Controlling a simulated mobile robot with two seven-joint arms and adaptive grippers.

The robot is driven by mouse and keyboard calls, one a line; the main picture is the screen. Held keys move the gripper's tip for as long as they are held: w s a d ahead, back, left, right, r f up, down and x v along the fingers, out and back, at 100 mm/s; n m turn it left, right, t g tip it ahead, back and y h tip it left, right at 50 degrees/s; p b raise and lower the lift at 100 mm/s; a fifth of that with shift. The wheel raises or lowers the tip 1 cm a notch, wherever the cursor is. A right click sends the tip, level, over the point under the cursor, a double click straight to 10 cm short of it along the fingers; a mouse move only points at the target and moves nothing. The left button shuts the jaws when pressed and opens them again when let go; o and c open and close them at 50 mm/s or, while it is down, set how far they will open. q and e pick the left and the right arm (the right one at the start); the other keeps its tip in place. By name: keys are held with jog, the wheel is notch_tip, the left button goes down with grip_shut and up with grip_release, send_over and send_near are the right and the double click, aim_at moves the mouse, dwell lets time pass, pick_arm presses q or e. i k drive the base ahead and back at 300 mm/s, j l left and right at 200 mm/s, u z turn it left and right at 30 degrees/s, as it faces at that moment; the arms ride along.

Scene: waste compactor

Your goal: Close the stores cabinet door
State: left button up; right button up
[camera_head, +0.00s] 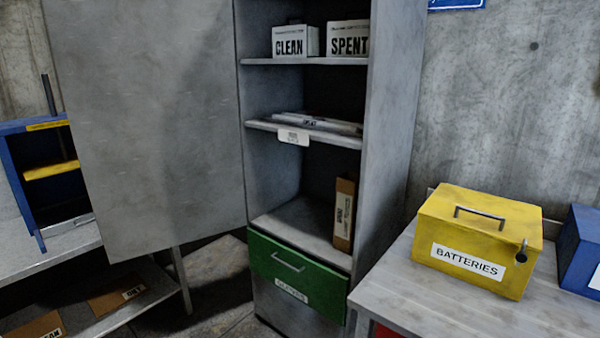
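The grey stores cabinet (392,110) stands in the middle of the head view with its shelves exposed. Its door (155,130) is swung wide open to the left, hinged along the cabinet's left edge. The door's free edge is at the far left of the panel, and I see no handle on the face shown. Inside are a CLEAN box (296,41) and a SPENT box (348,38) on the top shelf, flat items (318,122) on the middle shelf, and an upright brown carton (344,214) at the bottom. Neither of my grippers is in view.
A green drawer (296,268) sits below the shelves, seemingly a little forward of the cabinet front. A yellow BATTERIES box (476,240) and a blue box (581,248) stand on the right table (440,305). A blue-framed unit (32,205) and a bench (55,252) are at left, near the door.

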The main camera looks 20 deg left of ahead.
aim_at(149, 89)
jog(key=u, duration=0.6)
jog(key=i+j+z, duration=0.1)
jog(key=j, duration=0.95)
jog(key=i+j+z, duration=0.1)
jog(key=j, duration=0.95)
jog(key=i+j+z, duration=0.1)
jog(key=j, duration=1)
jog(key=i, duration=0.05)
